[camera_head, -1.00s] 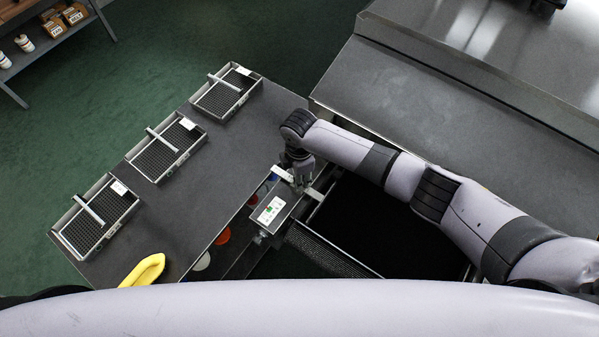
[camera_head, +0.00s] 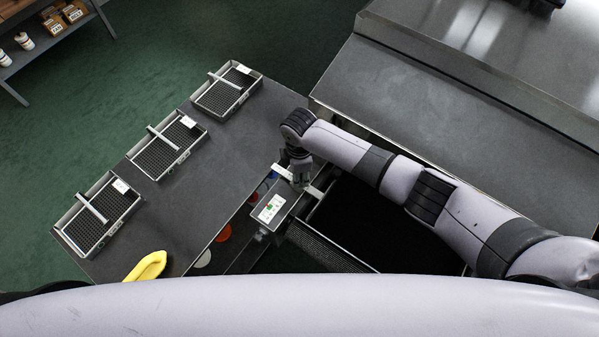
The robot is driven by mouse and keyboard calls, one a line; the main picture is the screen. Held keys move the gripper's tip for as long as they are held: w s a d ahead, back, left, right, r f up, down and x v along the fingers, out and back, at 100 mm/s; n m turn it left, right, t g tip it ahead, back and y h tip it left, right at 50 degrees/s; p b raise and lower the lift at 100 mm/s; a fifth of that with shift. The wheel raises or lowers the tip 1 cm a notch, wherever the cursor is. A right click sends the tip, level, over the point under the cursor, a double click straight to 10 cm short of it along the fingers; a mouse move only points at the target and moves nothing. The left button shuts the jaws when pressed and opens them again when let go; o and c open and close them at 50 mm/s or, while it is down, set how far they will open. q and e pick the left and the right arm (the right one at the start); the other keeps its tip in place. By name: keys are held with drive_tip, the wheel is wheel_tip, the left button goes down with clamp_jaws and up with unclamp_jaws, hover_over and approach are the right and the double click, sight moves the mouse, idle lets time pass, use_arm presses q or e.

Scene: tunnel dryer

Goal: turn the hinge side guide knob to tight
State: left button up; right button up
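My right gripper (camera_head: 301,178) points down at the dryer's side guide, by the grey table's right edge. Its fingers are small and partly hidden, so I cannot tell whether they are open or shut. The hinge side guide knob is not visible; the gripper and wrist cover the spot below them. A light metal bar (camera_head: 284,172) sticks out left of the gripper. A grey box with a white label panel (camera_head: 270,208) bearing green and red marks sits just below and left of the gripper. My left gripper is out of view.
Three wire-mesh trays with handles (camera_head: 228,112) stand on the grey table (camera_head: 225,170). A yellow object (camera_head: 147,266) lies at its near edge. The dark conveyor mesh (camera_head: 325,246) is below my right arm. A large metal housing (camera_head: 410,100) fills the upper right.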

drive_tip(key=o, duration=0.4)
wheel_tip(320, 180, up, 12)
idle(0.6)
idle(0.5)
